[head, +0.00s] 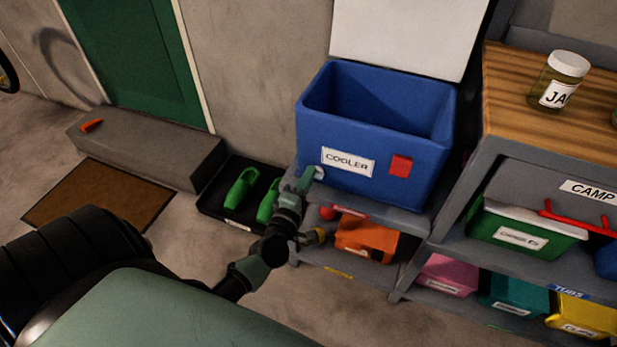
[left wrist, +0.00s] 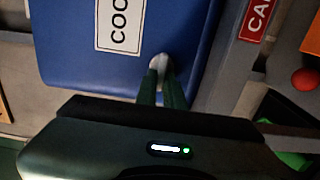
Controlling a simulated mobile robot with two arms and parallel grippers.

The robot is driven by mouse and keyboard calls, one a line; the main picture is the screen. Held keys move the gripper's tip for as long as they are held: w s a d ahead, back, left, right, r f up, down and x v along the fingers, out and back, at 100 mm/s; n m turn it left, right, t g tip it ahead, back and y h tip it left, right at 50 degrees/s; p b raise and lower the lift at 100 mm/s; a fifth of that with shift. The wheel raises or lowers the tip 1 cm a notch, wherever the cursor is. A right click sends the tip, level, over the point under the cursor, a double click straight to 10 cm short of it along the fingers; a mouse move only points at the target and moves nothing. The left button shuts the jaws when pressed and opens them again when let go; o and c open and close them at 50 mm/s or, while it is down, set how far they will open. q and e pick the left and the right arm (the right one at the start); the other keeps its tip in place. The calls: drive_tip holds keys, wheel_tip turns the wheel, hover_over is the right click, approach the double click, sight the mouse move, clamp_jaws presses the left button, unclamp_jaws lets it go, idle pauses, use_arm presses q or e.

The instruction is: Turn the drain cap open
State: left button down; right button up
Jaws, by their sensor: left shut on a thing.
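The blue cooler (head: 372,190) stands on a grey shelf with its white lid up. Its white drain cap (head: 319,173) is low on the front face, left of centre, below the COOLER label. My left gripper (head: 308,179) reaches it from the front left. In the left wrist view the two fingers (left wrist: 162,88) are shut on the drain cap (left wrist: 162,66), against the blue wall (left wrist: 80,75). The fingers hide part of the cap, and I cannot tell how far it is turned. My right gripper is not in view.
Below the cooler, an orange bin (head: 366,240) sits on the lower shelf. A black tray (head: 225,215) with green shoes lies left of the arm. A wood-topped shelf unit (head: 520,95) with a jar (head: 561,82) and several bins stands at the right.

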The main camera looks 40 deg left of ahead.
use_arm(q)
drive_tip(key=shift+f, duration=0.1)
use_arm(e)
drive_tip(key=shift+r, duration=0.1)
use_arm(q)
drive_tip(key=c, duration=1.5)
unclamp_jaws()
drive_tip(key=v, duration=0.8)
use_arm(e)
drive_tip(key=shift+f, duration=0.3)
use_arm(q)
drive_tip(key=shift+w, duration=0.1)
